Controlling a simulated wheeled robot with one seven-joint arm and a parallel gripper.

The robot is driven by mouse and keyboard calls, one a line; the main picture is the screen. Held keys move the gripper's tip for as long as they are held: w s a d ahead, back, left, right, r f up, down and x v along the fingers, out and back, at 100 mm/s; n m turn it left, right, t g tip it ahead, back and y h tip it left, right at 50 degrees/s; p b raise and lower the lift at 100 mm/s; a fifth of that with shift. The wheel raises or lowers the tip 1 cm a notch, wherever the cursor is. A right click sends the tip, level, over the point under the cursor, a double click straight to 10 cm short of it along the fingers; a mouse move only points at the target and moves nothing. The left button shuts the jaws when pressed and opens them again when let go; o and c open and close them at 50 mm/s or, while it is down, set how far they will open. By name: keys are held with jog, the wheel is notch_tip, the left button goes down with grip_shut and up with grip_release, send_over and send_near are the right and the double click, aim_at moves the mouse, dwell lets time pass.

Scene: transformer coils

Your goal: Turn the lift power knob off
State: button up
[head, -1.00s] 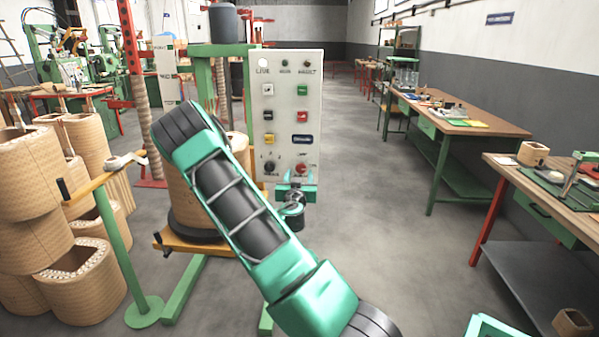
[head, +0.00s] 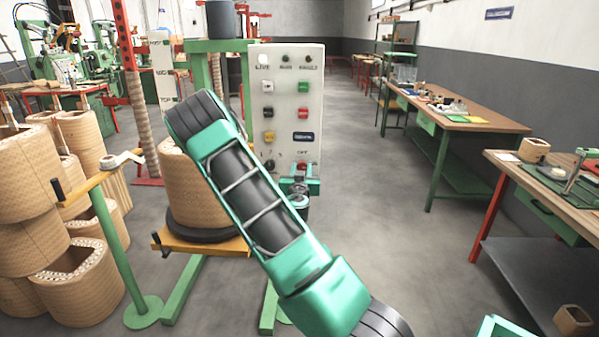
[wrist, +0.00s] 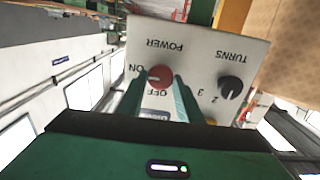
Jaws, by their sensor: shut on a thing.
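A grey control panel (head: 287,100) stands ahead, with lamps, coloured buttons and two knobs at the bottom. The red power knob (head: 302,165) is at its lower right, partly covered by my gripper (head: 299,186). In the wrist view the panel appears upside down, and the red knob (wrist: 160,76) sits under the word POWER, beside ON and OFF. A pale mark on the knob appears toward the ON side. My gripper (wrist: 157,82) has one finger on each side of the knob and is shut on it.
A black turns knob (wrist: 230,87) sits close beside the power knob. A wound coil (head: 192,190) stands on a stand left of my arm, with stacked coils (head: 85,285) farther left. Workbenches (head: 460,122) line the right wall. The aisle floor between is clear.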

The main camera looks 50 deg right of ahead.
jog(key=shift+a, duration=0.1)
jog(key=n, duration=0.4)
jog(key=shift+w+a+f, duration=0.1)
jog(key=shift+w, duration=0.05)
jog(key=n, duration=0.5)
jog(key=shift+w+a, duration=0.1)
jog(key=n, duration=0.4)
jog(key=shift+f+n, duration=0.15)
jog(key=shift+n, duration=0.15)
jog(key=shift+a+f+n, duration=0.1)
jog(key=shift+n, duration=2.1)
jog(key=o, duration=1)
